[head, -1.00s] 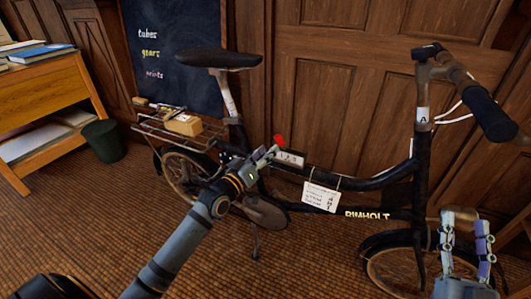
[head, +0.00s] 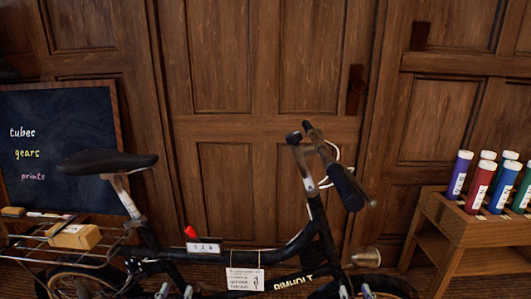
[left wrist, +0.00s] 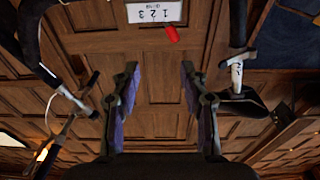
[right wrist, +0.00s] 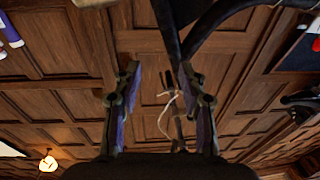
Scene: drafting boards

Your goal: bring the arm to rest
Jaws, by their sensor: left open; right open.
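My left gripper (left wrist: 160,76) is open and empty in the left wrist view, with its two fingers apart. Its tips show at the bottom edge of the head view, in front of the bike frame. My right gripper (right wrist: 160,77) is open and empty in the right wrist view. Its tips show at the bottom edge of the head view, below the bike's handlebar. The rest of both arms is out of the head view. The bicycle (head: 265,262) stands upright before the wooden doors, with a numbered plate (head: 204,247) and a red piece (head: 191,232) on its frame.
A rear rack (head: 45,247) carries a small box (head: 75,236). A paper tag (head: 244,279) hangs from the frame. A chalkboard (head: 62,130) leans at the left. A wooden stand (head: 458,225) with several coloured tubes is at the right. The wooden doors (head: 240,90) close off the back.

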